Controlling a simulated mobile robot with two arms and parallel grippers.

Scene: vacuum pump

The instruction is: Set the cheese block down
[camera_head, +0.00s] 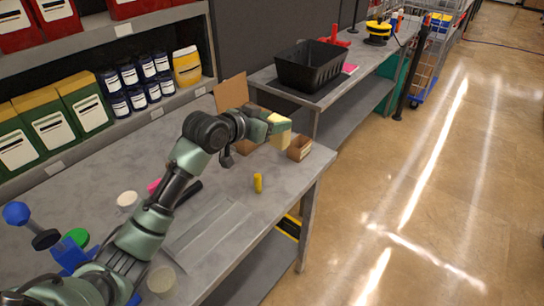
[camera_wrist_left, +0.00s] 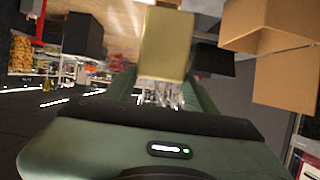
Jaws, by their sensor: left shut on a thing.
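A pale yellow cheese block (camera_head: 281,140) is in my left gripper (camera_head: 278,124), above the far right part of the grey table (camera_head: 222,203). In the left wrist view the block (camera_wrist_left: 166,44) sits between the two green fingers, which are closed on it. The block appears clear of the table top. My right gripper is not in view.
A larger open cardboard box (camera_head: 232,92) stands behind my left wrist. A small yellow object (camera_head: 258,183) stands upright near the table's right edge. A black crate (camera_head: 312,66) is on the table beyond. Shelves with boxes and jars line the left. The table's front right area is mostly clear.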

